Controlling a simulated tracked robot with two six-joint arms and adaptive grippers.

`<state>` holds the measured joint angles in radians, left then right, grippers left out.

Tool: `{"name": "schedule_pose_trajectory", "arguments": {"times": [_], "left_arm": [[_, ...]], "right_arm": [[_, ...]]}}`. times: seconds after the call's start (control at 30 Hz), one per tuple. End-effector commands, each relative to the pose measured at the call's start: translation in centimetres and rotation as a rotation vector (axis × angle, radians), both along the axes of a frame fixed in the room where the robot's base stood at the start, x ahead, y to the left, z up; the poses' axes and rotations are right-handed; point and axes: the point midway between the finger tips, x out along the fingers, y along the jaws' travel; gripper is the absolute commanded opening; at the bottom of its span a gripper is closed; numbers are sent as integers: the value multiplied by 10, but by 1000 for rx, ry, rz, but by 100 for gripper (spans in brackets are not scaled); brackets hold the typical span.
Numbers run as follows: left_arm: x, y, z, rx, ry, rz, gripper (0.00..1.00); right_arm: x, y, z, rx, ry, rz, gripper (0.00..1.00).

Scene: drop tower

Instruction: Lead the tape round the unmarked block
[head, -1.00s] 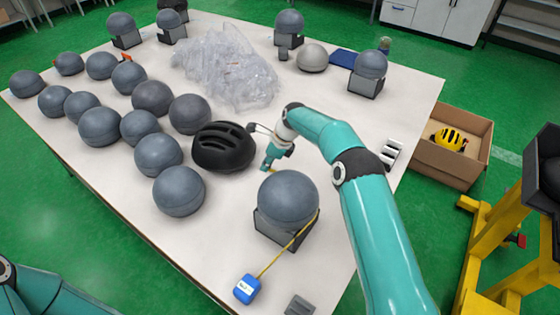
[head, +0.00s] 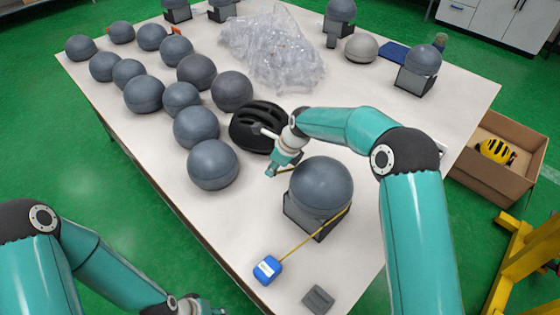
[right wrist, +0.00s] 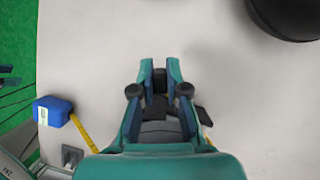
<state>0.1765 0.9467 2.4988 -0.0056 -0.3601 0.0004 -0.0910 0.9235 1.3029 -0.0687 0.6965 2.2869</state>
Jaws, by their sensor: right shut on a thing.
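A grey ball-shaped headform block (head: 320,187) sits on a dark square stand (head: 301,217) near the table's front. The blue tape measure (head: 267,269) lies in front of it and also shows in the right wrist view (right wrist: 53,111). Yellow tape (head: 298,246) runs from it to the block's right side and passes out of sight behind. A short piece shows again by my right gripper (head: 272,171), beyond the block's left side. That gripper is shut on the tape; the wrist view (right wrist: 160,75) hides the hold. My left gripper (head: 205,306) is partly cut off at the bottom edge.
A black helmet (head: 257,127) stands close behind my right gripper. Several grey balls (head: 213,164) fill the table's left. Clear plastic wrap (head: 275,50) lies farther back. A small grey block (head: 318,299) is near the front edge. A cardboard box (head: 490,190) stands right of the table.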

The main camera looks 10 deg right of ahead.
Motion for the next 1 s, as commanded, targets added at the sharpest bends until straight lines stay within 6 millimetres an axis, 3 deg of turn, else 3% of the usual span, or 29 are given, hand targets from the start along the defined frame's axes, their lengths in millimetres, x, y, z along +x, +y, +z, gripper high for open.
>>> {"name": "schedule_pose_trajectory", "arguments": {"times": [0.23, 0.43, 0.73, 1.0], "left_arm": [[0, 0, -12, 0, 0, 0, 40], [0, 0, -19, 0, 0, 0, 40], [0, 0, -41, 0, 0, 0, 40], [0, 0, -48, 0, 0, 0, 40]], "right_arm": [[-29, 22, -1, 0, -2, 1, 0], [-43, 25, -2, 1, -1, 1, 0], [-98, 32, -3, 0, -1, 2, 0], [-118, 29, -2, 1, -1, 0, 0]]}}
